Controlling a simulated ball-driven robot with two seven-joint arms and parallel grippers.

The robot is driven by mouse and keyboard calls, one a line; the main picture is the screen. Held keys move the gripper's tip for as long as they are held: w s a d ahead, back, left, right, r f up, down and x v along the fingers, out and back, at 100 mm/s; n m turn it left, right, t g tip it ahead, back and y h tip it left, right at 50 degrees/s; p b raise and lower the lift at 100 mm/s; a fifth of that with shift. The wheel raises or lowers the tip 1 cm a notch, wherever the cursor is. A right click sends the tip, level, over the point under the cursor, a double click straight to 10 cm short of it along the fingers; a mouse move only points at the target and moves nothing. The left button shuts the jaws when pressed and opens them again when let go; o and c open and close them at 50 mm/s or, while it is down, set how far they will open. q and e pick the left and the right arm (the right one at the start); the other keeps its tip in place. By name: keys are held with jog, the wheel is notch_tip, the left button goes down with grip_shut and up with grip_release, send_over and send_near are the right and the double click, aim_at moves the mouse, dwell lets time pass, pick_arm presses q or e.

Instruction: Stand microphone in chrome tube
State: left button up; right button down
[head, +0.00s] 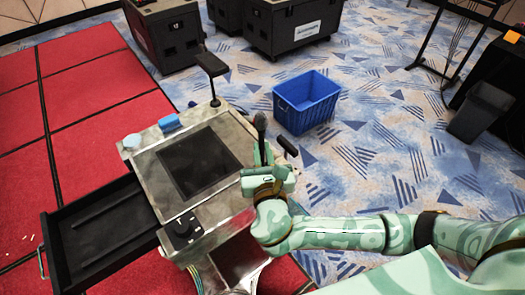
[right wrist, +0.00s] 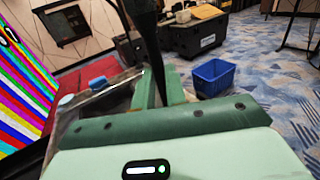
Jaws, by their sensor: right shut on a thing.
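The microphone (head: 260,124) is dark with a thicker head at the top. My right gripper (head: 263,158) is shut on it and holds it nearly upright at the right side of the metal cart (head: 220,143). In the right wrist view the microphone (right wrist: 152,50) rises between the two green fingers (right wrist: 159,92), its top cut off by the frame edge. I cannot make out the chrome tube for certain in either view. My left gripper is not in view.
The cart top carries a dark screen panel (head: 197,162), a blue block (head: 169,123), a pale round item (head: 132,142) and a black knob box (head: 183,229). A black drawer (head: 95,238) stands open at left. A blue crate (head: 305,103) sits on the carpet behind.

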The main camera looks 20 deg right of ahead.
jog(key=shift+f, duration=0.15)
jog(key=shift+f+b, duration=0.3)
jog(key=shift+f, duration=0.45)
jog(key=shift+f+b, duration=0.3)
jog(key=shift+b, duration=0.05)
jog(key=c, duration=1.4)
grip_release()
jog(key=shift+o, duration=0.2)
